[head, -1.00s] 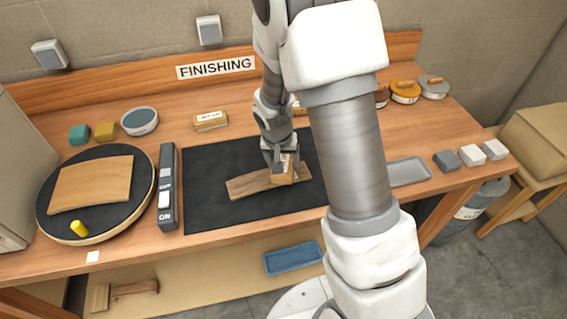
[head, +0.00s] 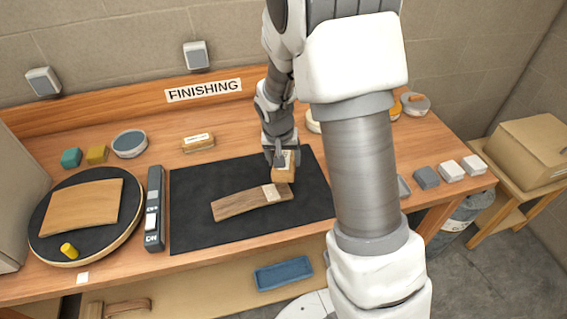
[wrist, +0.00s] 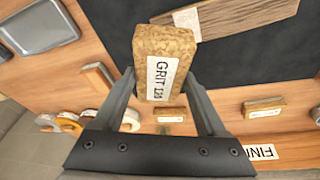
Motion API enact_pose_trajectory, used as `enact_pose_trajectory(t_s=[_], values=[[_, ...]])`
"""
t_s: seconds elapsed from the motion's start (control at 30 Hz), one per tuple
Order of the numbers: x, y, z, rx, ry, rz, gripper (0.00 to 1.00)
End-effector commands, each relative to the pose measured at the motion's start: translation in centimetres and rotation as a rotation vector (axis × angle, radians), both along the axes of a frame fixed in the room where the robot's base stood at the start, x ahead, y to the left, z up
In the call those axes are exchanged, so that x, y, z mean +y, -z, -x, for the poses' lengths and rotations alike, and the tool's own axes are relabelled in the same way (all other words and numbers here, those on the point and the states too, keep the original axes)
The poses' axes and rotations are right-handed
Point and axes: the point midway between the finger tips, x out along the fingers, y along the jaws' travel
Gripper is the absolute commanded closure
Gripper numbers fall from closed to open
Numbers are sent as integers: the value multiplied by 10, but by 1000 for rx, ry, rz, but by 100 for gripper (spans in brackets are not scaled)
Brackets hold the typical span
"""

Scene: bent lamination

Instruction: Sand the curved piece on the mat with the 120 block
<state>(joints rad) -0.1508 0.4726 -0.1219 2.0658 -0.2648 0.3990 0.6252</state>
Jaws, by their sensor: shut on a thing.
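The curved wooden piece (head: 240,204) lies on the black mat (head: 200,237) in the head view. A paler patch (head: 277,191) shows near its right end. My gripper (head: 281,163) is shut on a cork block (head: 284,175), held just beyond the piece's right end, seemingly above the mat. In the wrist view my gripper (wrist: 160,85) grips the cork block (wrist: 175,42) by its sides; its label reads GRIT and a number that looks like 120. A pale end of the curved piece (wrist: 190,15) shows behind the block.
Another labelled cork block (head: 198,142) stands behind the mat. A round black turntable (head: 46,235) with a wooden panel (head: 80,203) is at left, beside a grey switch strip (head: 155,190). Grey and white blocks (head: 450,171) line the right edge. My arm hides part of the bench.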

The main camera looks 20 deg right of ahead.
Motion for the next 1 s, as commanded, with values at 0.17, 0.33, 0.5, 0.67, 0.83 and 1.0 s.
enact_pose_trajectory(t_s=[0.17,0.33,0.5,0.67,0.83,1.0], values=[[-1,-9,-1,0,-1,0,70],[-1,-8,-1,0,-1,0,70],[2,-6,-1,-7,-16,-4,70],[20,1,2,-38,-113,-24,70],[43,4,7,-89,-255,-40,70],[58,2,13,-127,-358,-40,70]])
